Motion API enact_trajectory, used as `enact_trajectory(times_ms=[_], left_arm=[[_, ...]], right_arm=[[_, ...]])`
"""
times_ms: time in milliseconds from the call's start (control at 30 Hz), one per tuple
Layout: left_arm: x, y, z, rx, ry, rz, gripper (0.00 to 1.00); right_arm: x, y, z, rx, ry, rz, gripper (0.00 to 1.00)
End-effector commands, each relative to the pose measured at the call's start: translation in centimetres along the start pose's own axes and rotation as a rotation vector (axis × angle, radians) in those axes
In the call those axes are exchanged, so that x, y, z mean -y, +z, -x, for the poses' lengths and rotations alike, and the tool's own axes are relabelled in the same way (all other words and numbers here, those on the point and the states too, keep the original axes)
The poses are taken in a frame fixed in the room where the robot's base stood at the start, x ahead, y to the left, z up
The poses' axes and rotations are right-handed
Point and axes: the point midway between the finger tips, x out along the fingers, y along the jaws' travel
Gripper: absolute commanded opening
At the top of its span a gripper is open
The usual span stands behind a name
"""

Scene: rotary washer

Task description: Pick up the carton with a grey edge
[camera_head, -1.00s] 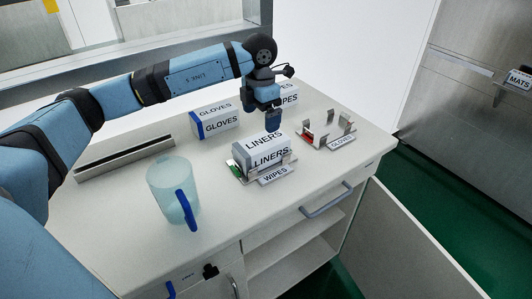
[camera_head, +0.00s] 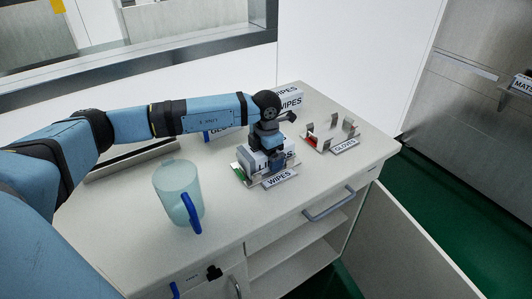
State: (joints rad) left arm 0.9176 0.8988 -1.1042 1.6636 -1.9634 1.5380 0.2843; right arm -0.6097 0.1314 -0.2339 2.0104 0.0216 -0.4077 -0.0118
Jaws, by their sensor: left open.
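The LINERS carton (camera_head: 254,163), white with what looks like a grey edge, sits in a metal holder (camera_head: 239,177) whose front plate reads WIPES (camera_head: 281,178). My left gripper (camera_head: 272,157) points down over this carton and hides much of its top and lettering. Its jaws are open, low at the carton; whether they touch it I cannot tell. My right gripper is not in view.
A blue-edged GLOVES carton (camera_head: 213,135) is mostly hidden behind my left arm. A WIPES carton (camera_head: 290,98) stands at the back. An empty-looking holder labelled GLOVES (camera_head: 346,145) is to the right. A clear jug (camera_head: 176,190) with a blue handle stands front left.

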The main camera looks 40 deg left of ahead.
Motion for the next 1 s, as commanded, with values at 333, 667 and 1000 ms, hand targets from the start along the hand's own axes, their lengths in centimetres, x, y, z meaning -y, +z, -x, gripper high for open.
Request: enact_trajectory(times_ms=[333,667,1000], left_arm=[[0.0,0.0,0.0,0.0,0.0,0.0,0.59],[0.0,0.0,0.2,0.001,0.001,0.0,0.47],[-0.1,0.1,4.1,0.004,0.002,0.001,0.47]], right_arm=[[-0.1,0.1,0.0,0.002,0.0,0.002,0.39],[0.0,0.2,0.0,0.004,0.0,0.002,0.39],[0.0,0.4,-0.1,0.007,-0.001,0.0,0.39]])
